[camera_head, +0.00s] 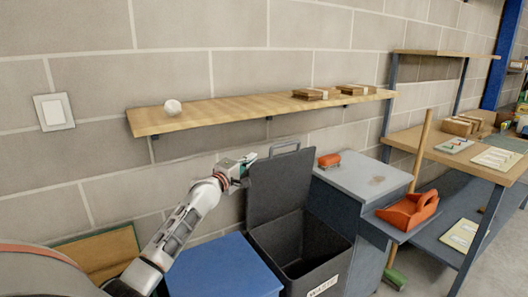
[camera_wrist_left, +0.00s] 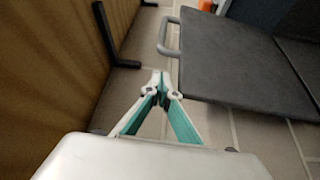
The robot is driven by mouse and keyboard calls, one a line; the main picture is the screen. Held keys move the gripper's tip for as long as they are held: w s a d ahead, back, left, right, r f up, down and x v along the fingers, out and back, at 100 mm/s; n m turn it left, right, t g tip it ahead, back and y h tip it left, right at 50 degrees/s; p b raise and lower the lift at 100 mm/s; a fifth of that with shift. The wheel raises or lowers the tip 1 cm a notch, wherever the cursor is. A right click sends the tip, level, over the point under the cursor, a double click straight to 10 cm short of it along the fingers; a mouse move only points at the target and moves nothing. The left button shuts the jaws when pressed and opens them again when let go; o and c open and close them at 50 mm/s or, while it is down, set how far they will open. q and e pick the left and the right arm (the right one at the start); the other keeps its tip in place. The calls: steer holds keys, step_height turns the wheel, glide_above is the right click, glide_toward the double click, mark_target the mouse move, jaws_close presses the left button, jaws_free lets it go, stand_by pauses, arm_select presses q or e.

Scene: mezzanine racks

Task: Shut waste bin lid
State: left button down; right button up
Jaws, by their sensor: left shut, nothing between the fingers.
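The dark grey waste bin (camera_head: 328,275) stands against the wall with its lid (camera_head: 278,186) raised upright. A grey handle (camera_head: 285,146) sits on the lid's top edge. My left gripper (camera_head: 249,160) is shut and empty, up beside the lid's upper left edge in the head view. In the left wrist view the closed fingertips (camera_wrist_left: 162,78) are near the lid (camera_wrist_left: 240,62) and its handle (camera_wrist_left: 167,35), with a gap showing between them. My right gripper is in neither view.
A wooden wall shelf (camera_head: 220,110) runs above the lid. A blue-topped box (camera_head: 225,270) stands left of the bin.

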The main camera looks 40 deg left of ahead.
mark_target(263, 159)
arm_select(q)
steer(key=w+b, duration=0.1)
steer(key=w, duration=0.1)
steer(key=w+b, duration=0.1)
steer(key=w, duration=0.2)
steer(key=w+b, duration=0.1)
steer(key=w, duration=0.2)
steer(key=shift+w+a+f, duration=0.1)
steer(key=shift+w+a, duration=0.05)
steer(key=shift+a, duration=0.2)
steer(key=shift+w+b, duration=0.3)
steer(key=shift+w, duration=0.15)
steer(key=shift+w+r, duration=0.1)
steer(key=shift+r, duration=0.15)
